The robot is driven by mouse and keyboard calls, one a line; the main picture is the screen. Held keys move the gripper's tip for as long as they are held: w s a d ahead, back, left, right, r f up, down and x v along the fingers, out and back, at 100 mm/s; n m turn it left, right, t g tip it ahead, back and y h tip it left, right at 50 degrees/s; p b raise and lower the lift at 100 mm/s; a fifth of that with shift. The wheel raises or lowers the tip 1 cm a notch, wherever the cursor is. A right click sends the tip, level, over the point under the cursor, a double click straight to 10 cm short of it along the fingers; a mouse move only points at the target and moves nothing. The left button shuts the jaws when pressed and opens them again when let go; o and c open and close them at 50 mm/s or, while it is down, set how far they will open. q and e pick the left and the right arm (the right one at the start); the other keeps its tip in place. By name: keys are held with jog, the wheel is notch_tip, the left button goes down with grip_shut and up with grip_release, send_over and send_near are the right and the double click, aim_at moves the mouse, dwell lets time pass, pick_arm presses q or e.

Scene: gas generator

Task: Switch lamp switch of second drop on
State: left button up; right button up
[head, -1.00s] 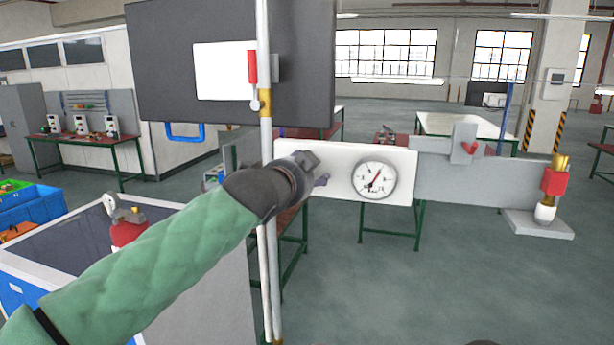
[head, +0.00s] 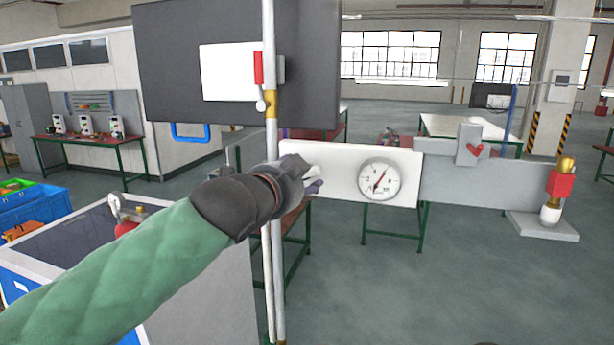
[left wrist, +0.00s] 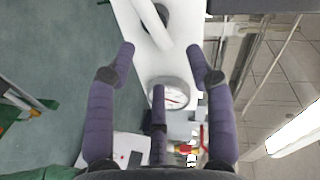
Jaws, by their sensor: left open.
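My left gripper (head: 312,180) is at the left end of a white panel (head: 335,180), beside the upright pipe (head: 270,115). In the left wrist view its purple fingers (left wrist: 162,65) are spread open with nothing between them, and the white panel (left wrist: 185,30) lies beyond them. A round gauge (head: 380,181) is on this panel; it also shows in the left wrist view (left wrist: 170,95). I cannot pick out a lamp switch for certain; the gripper covers part of the panel's left end. My right gripper is not in view.
A red-handled valve (head: 258,70) is on the pipe before a dark board (head: 165,60). A grey bar (head: 500,183) with a red-marked block (head: 471,146) extends right to a red fitting (head: 559,185). A cabinet (head: 75,235) stands at lower left. Floor at right is open.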

pick_arm(q)
jog(key=shift+v, duration=2.75)
